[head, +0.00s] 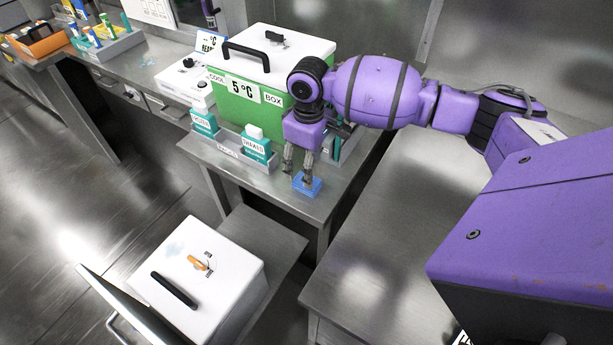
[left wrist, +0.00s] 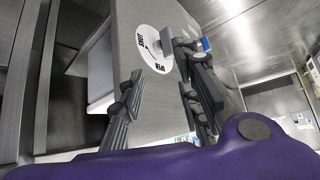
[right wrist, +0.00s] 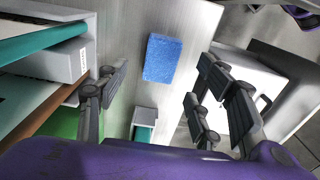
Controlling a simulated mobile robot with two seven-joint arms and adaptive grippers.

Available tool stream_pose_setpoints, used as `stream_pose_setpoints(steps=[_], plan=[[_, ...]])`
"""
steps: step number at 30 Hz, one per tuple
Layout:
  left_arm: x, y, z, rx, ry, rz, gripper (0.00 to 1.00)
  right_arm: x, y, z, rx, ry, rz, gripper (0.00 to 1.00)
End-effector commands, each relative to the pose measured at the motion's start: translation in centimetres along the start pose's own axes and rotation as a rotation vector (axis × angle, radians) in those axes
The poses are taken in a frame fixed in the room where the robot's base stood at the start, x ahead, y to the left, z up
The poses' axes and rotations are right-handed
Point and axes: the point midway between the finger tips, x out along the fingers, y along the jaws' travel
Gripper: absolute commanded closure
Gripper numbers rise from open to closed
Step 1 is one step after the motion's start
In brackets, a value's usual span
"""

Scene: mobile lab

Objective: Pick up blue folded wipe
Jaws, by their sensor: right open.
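The blue folded wipe (head: 309,187) lies flat near the front edge of the small steel table. My right gripper (head: 299,169) points down just above the wipe, fingers apart. In the right wrist view its open jaws (right wrist: 155,85) hold nothing. I cannot tell whether a fingertip touches the wipe. My left gripper (left wrist: 165,85) shows only in the left wrist view, open and empty, facing a grey panel with a round white label (left wrist: 153,47).
A green cool box (head: 243,106) with a white lid stands behind the wipe. Teal-labelled boxes (head: 256,147) stand in a grey rack (head: 228,148) left of my right gripper. A white box (head: 205,270) with a black handle is lower left. The steel counter (head: 385,240) at right is bare.

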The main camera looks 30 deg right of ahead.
Motion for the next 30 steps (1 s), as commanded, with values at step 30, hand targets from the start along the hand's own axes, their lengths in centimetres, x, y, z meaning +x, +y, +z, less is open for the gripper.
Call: stream_pose_setpoints(steps=[30], plan=[[0.1, 0.3, -0.1, -0.003, 0.003, 0.003, 0.69, 6.3, -0.1, -0.4, 0.0, 0.001, 0.002, 0.74]])
